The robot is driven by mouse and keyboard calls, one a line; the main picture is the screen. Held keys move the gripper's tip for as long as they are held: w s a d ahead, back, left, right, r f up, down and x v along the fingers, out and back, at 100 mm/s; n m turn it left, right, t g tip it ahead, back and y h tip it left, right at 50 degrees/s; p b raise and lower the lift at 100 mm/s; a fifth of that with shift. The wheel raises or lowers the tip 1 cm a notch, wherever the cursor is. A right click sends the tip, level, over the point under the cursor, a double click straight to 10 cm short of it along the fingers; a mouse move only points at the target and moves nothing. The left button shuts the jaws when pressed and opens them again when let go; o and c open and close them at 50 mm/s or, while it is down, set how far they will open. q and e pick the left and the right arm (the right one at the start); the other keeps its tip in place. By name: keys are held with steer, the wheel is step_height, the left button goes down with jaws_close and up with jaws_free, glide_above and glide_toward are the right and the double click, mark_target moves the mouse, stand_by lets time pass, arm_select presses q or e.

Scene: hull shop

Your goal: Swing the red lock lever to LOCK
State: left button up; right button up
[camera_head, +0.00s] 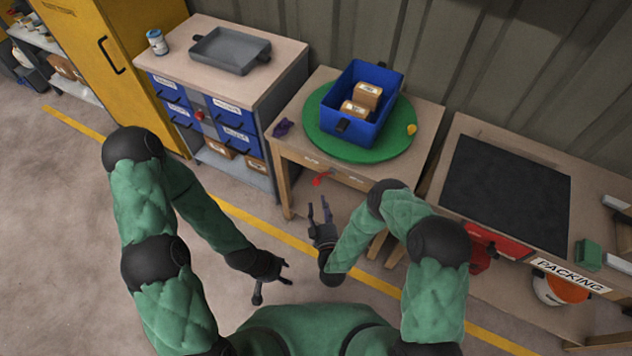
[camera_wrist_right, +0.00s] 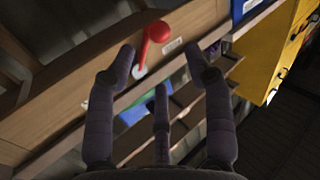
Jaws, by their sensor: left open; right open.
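The red lock lever (camera_head: 322,179) is on the front edge of the small wooden table. In the right wrist view the lever (camera_wrist_right: 150,45) shows a round red knob on a red arm, with a pale pivot on the wooden front. My right gripper (camera_head: 319,208) is open and empty, just in front of and below the lever. In the right wrist view its spread fingers (camera_wrist_right: 165,60) point toward the wooden front, with the lever showing between and beyond them. My left gripper (camera_head: 273,286) is open and empty, low over the floor. The lever's label writing is too small to read.
On the wooden table (camera_head: 425,112), a green turntable (camera_head: 318,138) carries a blue crate (camera_head: 345,77) with brown boxes. A purple object (camera_head: 283,128) lies at its left. A drawer cabinet (camera_head: 290,52) stands left, a packing bench (camera_head: 445,180) right. Open floor lies in front.

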mark_target(317, 185)
steer(key=w+b, duration=0.1)
steer(key=w, duration=0.2)
steer(key=w+b, duration=0.1)
steer(key=w, duration=0.2)
steer(key=w+a+b, duration=0.1)
steer(key=w, duration=0.1)
steer(key=shift+w+f, duration=0.1)
steer(key=shift+w, duration=0.3)
steer(key=shift+w+a, duration=0.15)
steer(key=shift+w, duration=0.7)
jaws_close()
